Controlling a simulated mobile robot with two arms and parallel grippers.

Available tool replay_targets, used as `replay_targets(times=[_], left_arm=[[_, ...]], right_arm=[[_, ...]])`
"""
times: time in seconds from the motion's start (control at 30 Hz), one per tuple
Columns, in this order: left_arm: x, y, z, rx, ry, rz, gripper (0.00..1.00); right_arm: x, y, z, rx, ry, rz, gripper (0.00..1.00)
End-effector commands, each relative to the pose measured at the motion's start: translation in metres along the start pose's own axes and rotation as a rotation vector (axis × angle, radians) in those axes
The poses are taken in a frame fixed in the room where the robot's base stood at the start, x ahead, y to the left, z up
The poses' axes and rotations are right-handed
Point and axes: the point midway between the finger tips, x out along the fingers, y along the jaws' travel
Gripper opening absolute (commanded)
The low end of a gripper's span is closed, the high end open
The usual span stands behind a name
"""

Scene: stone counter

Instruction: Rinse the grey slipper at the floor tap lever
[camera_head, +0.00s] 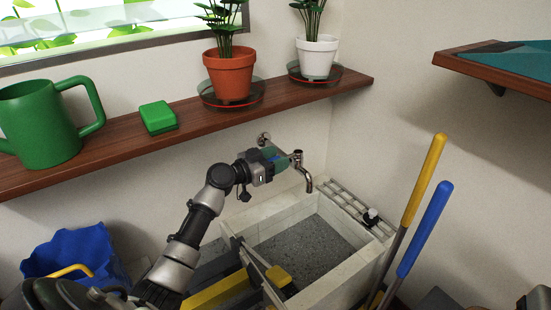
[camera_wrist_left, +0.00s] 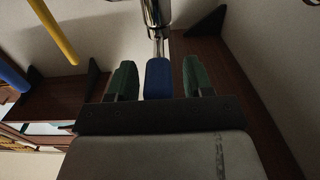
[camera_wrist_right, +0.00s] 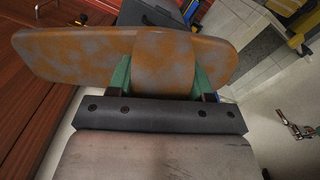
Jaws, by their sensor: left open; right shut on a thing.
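The grey slipper (camera_wrist_right: 90,58), covered in orange-brown dirt patches, is in the right wrist view, and my right gripper (camera_wrist_right: 163,82) is shut on its strap part. The slipper and right gripper cannot be made out in the head view. The metal tap (camera_head: 307,182) comes from the wall with its spout over the stone sink (camera_head: 345,270). My left gripper (camera_head: 274,156) is open at the tap's top. In the left wrist view the blue tap lever (camera_wrist_left: 158,78) stands between the open green fingers of the left gripper (camera_wrist_left: 158,80), with a gap on both sides.
A wooden shelf above holds a green watering can (camera_head: 38,122), a green sponge (camera_head: 158,117) and two potted plants (camera_head: 230,74). Yellow (camera_head: 424,180) and blue (camera_head: 424,230) handles lean right of the sink. A blue bucket (camera_head: 75,250) is at left. The sink's grey floor looks clear.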

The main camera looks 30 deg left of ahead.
Motion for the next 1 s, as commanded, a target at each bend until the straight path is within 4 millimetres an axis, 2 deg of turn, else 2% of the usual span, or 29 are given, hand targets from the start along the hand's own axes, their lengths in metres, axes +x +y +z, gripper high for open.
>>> replay_targets(times=[0.23,0.5,0.6,0.87,1.0], left_arm=[[0.001,0.0,0.0,0.0,0.0,0.0,0.51],[0.001,0.0,0.0,0.0,0.0,0.0,0.11],[0.001,0.0,0.0,0.0,0.0,0.0,0.0],[0.001,0.004,0.0,0.0,-0.003,-0.028,0.0],[0.001,0.011,-0.003,0.0,-0.005,-0.116,0.0]], right_arm=[[0.0,0.0,0.0,0.0,0.001,0.0,0.24],[0.0,0.0,0.0,0.0,0.001,0.0,0.24],[0.0,0.0,0.0,0.0,0.001,0.0,0.24],[-0.004,0.0,0.0,0.0,0.001,0.0,0.24],[-0.016,0.0,0.0,0.0,0.001,0.0,0.24]])
